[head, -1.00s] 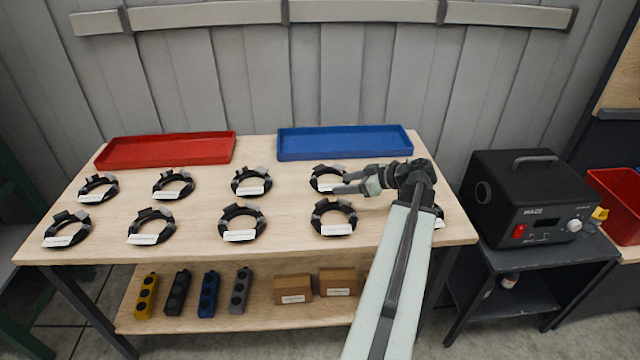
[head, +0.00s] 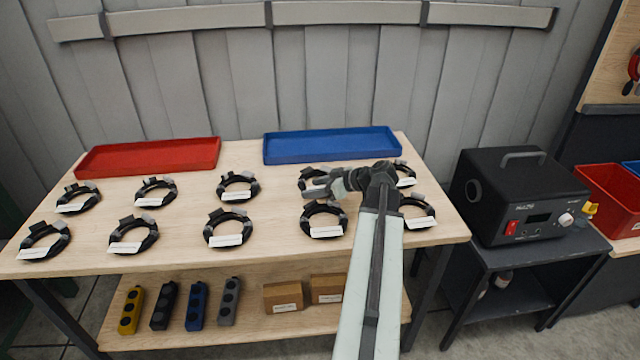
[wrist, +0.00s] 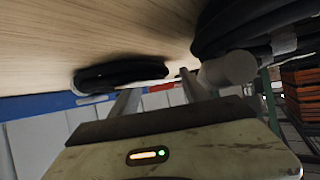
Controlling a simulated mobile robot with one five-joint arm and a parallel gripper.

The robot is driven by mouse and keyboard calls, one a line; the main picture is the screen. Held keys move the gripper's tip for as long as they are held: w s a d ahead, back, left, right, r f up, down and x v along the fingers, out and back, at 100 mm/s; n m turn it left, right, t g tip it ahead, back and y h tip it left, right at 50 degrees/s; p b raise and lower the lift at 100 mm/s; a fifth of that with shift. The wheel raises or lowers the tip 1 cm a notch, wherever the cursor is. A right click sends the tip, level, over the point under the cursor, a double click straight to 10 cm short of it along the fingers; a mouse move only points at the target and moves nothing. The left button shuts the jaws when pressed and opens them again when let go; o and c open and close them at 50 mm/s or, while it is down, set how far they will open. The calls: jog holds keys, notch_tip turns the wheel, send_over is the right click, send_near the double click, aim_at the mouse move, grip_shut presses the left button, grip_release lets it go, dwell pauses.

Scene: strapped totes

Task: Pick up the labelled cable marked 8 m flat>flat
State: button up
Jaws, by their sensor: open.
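Several black coiled cables with white labels lie in two rows on the wooden table. The label writing is too small to read, so I cannot tell which is marked 8 m flat>flat. My gripper (head: 316,189) is open and empty, just over or beside a back-row coil (head: 308,174), which it partly hides. A front-row coil (head: 323,232) lies just in front of it. In the wrist view, my gripper's fingers (wrist: 160,94) are apart. One dark coil (wrist: 120,74) lies beyond them, and another (wrist: 245,25) is close at the upper right.
A red tray (head: 150,157) and a blue tray (head: 330,146) stand along the table's back edge. A black device (head: 515,200) stands on a side table at right. The lower shelf holds coloured blocks (head: 197,305) and brown boxes (head: 283,297). My arm hides part of the right side.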

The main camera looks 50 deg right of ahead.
grip_shut()
